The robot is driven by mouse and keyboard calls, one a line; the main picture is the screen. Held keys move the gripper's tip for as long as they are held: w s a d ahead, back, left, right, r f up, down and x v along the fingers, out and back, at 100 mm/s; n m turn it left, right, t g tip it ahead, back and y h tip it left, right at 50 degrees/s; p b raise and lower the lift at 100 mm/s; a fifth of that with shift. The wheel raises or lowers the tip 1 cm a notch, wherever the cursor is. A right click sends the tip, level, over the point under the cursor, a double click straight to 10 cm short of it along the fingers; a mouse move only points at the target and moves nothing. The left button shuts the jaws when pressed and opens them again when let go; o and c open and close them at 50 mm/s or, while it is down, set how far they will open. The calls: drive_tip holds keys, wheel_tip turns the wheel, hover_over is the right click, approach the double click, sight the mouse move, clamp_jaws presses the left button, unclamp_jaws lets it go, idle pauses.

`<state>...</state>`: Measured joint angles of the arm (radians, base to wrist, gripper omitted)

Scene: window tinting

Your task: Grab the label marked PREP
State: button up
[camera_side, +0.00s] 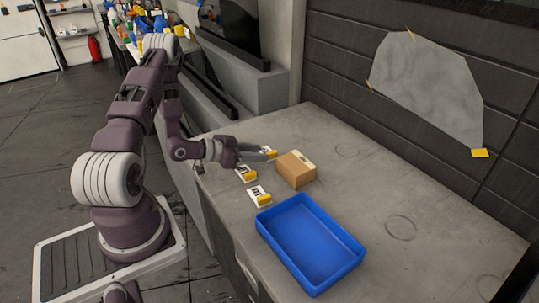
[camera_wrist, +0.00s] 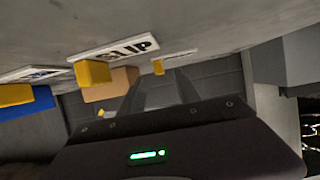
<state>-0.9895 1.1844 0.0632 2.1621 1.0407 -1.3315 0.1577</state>
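Three white labels with yellow blocks lie in a row on the grey worktop. In the side view they are a near label (camera_side: 257,193), a middle label (camera_side: 243,172) and a far one whose yellow block (camera_side: 271,154) shows by my fingertips. The wrist view shows a left label (camera_wrist: 40,73), a middle label (camera_wrist: 122,46) reading something like "SLIP", and a far label (camera_wrist: 178,54) seen edge-on. I cannot read PREP on any of them. My gripper (camera_side: 262,153) looks open and empty, low over the worktop near the far label; its fingers (camera_wrist: 160,92) stand apart.
A brown cardboard box (camera_side: 296,170) stands right of the labels, close to my fingertips. An empty blue tray (camera_side: 310,246) lies nearer the front. A grey sheet (camera_side: 430,90) is taped to the dark wall. The worktop's right side is clear.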

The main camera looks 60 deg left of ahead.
sight(271, 152)
drive_tip(key=x, duration=0.4)
drive_tip(key=shift+w, duration=0.45)
clamp_jaws()
